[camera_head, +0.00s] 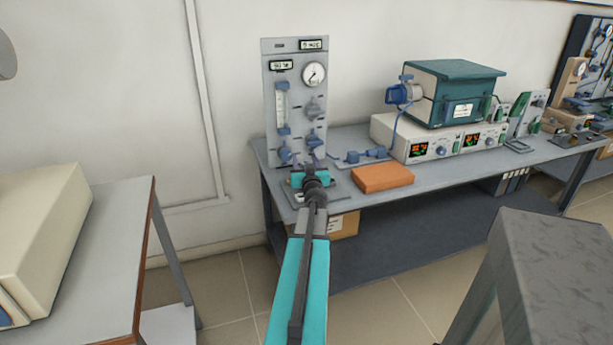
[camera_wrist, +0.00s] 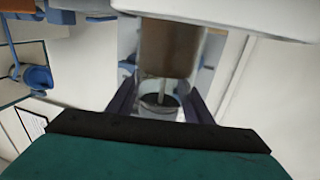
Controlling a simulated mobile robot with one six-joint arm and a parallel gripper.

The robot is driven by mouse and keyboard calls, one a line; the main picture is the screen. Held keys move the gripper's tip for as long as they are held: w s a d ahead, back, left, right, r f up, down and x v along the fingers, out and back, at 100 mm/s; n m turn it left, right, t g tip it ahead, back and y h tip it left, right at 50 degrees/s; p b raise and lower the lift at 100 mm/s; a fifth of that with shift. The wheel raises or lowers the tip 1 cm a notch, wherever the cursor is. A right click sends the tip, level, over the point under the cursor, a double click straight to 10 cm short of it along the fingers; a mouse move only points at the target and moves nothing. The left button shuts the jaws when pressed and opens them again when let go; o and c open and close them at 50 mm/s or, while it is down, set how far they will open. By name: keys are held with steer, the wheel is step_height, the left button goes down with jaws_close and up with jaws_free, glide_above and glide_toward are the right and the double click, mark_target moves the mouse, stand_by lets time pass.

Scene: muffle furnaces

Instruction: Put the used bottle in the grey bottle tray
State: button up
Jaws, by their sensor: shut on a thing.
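My gripper (camera_head: 311,178) is at the far end of my outstretched arm, low in front of the grey gauge panel at the left end of the bench. In the wrist view my gripper (camera_wrist: 160,92) has its two dark fingers on either side of a clear bottle (camera_wrist: 168,48) with a brown part, a thin rod and a dark ring, and is shut on it. In the head view the bottle is hidden by my arm. I cannot pick out the grey bottle tray; a flat grey piece (camera_head: 340,191) lies on the bench beside my gripper.
The gauge panel (camera_head: 296,105) stands directly behind my gripper. An orange-brown block (camera_head: 382,178) and blue fittings (camera_head: 365,155) lie to the right. Farther right, a green furnace (camera_head: 460,90) sits on a white control unit (camera_head: 430,137). A pale box (camera_head: 40,225) stands on the left table.

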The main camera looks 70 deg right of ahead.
steer(key=shift+r, duration=0.2)
steer(key=s+a+r+p, duration=0.4)
steer(key=s+a+p, duration=0.5)
steer(key=a+p, duration=0.1)
steer(key=shift+a+r+p, duration=0.25)
steer(key=shift+r+p, duration=0.15)
steer(key=shift+p, duration=0.5)
steer(key=shift+a+p, duration=0.1)
steer(key=shift+p, duration=0.35)
steer(key=s+a+p, duration=0.1)
steer(key=p, duration=0.3)
steer(key=shift+s+a+p, duration=0.1)
steer(key=shift+a+p, duration=0.05)
steer(key=shift+p, duration=0.15)
steer(key=shift+a+f, duration=0.1)
